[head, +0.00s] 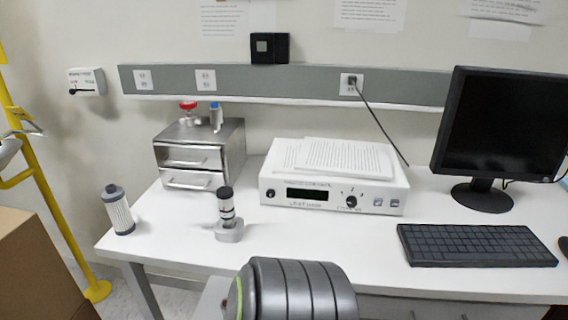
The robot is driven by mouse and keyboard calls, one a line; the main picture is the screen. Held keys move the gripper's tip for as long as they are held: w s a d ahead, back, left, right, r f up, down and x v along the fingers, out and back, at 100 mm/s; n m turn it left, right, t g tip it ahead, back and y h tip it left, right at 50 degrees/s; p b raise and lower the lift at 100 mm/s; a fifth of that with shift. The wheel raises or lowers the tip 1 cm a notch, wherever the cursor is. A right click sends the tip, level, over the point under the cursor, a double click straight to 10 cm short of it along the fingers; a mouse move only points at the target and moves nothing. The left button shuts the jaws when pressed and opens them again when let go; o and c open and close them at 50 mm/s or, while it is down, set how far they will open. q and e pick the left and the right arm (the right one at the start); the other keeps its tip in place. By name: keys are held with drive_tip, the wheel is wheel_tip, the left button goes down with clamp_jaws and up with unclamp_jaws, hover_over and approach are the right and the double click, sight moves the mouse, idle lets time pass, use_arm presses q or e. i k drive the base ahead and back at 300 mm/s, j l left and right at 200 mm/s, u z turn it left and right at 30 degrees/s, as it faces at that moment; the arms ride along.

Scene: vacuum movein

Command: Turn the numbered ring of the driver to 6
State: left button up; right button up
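A small upright black and silver tool (226,204), which looks like the driver, stands in a grey holder (230,232) near the front of the white table. Pale bands run around its body. Any numbers on its ring are too small to read, so I cannot tell its setting. Neither of my grippers shows clearly in the head view.
A white instrument (332,195) with a knob and papers on top stands behind. A dark ribbed cylinder (300,290) blocks the bottom middle.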

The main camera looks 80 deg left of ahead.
sight(229, 215)
drive_tip(key=u, duration=3.1)
drive_tip(key=j+z, duration=0.2)
drive_tip(key=z, duration=0.45)
drive_tip(key=j+z, duration=0.15)
drive_tip(key=j, duration=0.2)
drive_tip(key=k+j+z, duration=0.2)
drive_tip(key=j, duration=0.2)
drive_tip(key=j+z, duration=0.15)
drive_tip(key=j, duration=0.2)
drive_tip(key=k+j+z, duration=0.2)
drive_tip(key=j, duration=0.15)
drive_tip(key=k+j+z, duration=0.15)
drive_tip(key=j, duration=0.15)
